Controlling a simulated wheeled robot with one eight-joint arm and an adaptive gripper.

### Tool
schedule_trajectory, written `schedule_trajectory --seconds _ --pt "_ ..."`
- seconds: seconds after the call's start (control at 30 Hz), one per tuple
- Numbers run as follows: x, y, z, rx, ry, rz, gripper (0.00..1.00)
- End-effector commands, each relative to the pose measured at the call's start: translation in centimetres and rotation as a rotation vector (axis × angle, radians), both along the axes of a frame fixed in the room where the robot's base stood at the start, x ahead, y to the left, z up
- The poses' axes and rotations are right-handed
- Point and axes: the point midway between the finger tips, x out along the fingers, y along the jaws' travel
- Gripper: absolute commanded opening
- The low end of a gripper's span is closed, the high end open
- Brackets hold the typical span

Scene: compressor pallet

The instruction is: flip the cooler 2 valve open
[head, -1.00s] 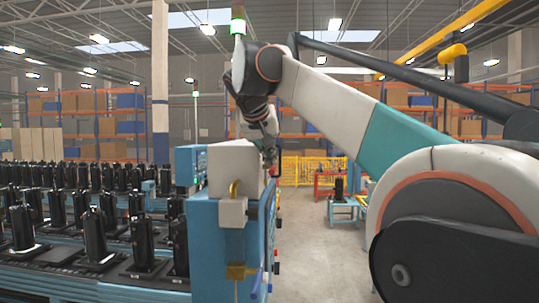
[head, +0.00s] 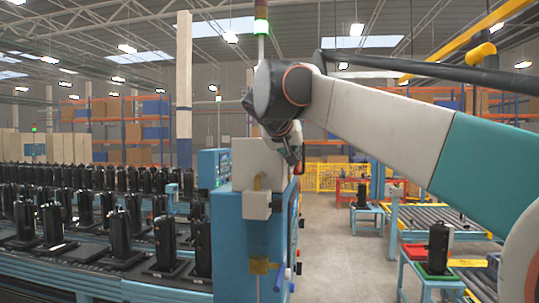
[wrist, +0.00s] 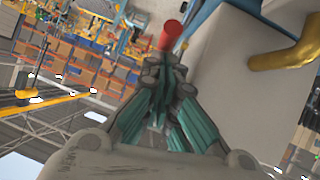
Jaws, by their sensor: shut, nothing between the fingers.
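My gripper (head: 292,157) hangs at the upper right edge of a blue cabinet (head: 228,240) in the head view. In the wrist view my gripper (wrist: 165,82) is shut with nothing between its fingers. A red cylindrical handle end (wrist: 171,34) shows just beyond the fingertips; I cannot tell whether they touch it. Blue handles (head: 291,273) stick out low on the cabinet's right side. No label is readable, so I cannot tell which handle is the cooler 2 valve or its position.
A white box (head: 257,205) and a yellow pipe (head: 258,264) are on the cabinet front. The pale block (wrist: 235,75) and yellow pipe (wrist: 287,55) lie close right of my gripper in the wrist view. Black units on a conveyor (head: 60,272) fill the left. The floor (head: 345,262) right of the cabinet is clear.

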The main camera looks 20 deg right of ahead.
Motion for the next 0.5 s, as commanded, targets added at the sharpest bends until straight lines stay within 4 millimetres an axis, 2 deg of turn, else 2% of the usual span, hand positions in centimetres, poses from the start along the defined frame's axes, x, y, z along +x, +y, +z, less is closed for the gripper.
schedule_trajectory --seconds 0.03,0.17,0.5 --pt "-0.2 0.2 -1.0 -0.022 -0.030 0.002 0.00" --pt "-0.4 0.3 -1.8 -0.080 -0.116 0.003 0.00" --pt "-0.5 0.2 -3.9 -0.079 -0.117 -0.001 0.00"
